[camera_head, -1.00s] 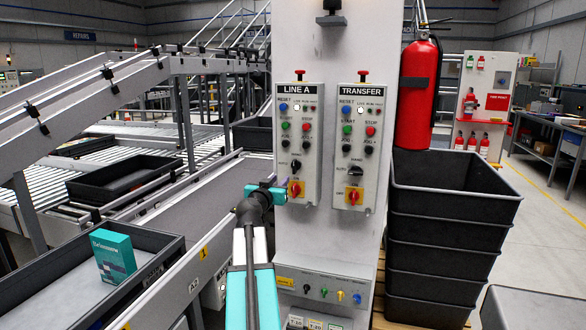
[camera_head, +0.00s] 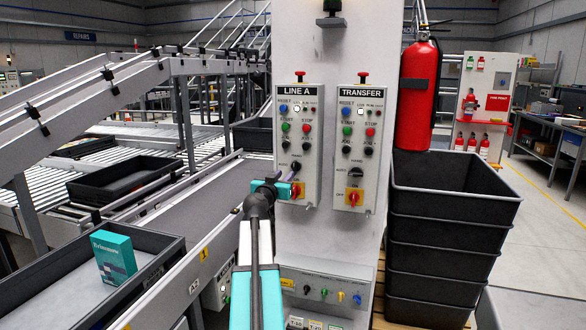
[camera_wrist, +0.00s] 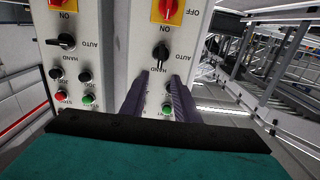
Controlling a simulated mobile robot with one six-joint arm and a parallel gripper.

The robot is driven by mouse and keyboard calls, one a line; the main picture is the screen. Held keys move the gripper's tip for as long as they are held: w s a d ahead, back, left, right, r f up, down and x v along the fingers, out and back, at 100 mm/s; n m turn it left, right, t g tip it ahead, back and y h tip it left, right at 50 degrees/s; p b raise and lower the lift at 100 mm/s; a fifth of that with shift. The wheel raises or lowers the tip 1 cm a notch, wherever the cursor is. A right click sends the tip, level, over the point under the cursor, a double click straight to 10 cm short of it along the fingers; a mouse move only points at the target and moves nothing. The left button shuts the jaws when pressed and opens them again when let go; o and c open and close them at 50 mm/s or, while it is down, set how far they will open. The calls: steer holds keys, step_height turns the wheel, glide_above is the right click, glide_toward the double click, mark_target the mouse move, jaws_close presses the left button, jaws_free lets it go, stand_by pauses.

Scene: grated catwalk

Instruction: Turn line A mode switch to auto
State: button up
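The LINE A panel (camera_head: 297,130) is on the grey column in the head view, left of the TRANSFER panel (camera_head: 356,130). Its black mode switch (camera_head: 296,165) is near its lower part. In the wrist view, which is upside down, the switch (camera_wrist: 160,54) has its handle along the panel, toward the HAND label, with AUTO off to the side. My gripper (camera_head: 290,178) is at the lower left of the LINE A panel. In the wrist view my gripper (camera_wrist: 160,76) is open, its two purple fingers apart, tips just short of the switch on its HAND side.
A red rotary switch (camera_head: 297,190) on a yellow plate sits just below the mode switch. Jog, start and stop buttons (camera_head: 305,128) are above it. Stacked black crates (camera_head: 455,215) and a fire extinguisher (camera_head: 419,95) stand right. A conveyor (camera_head: 185,218) runs left.

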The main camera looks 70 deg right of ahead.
mark_target(294, 165)
steer(key=shift+w+d+p, duration=0.2)
steer(key=shift+d+p, duration=0.3)
steer(key=shift+d, duration=2.25)
steer(key=shift+w+d+p, duration=0.15)
steer(key=shift+d+p, duration=0.3)
steer(key=shift+d, duration=2.25)
jaws_close()
steer(key=shift+a+r, duration=0.1)
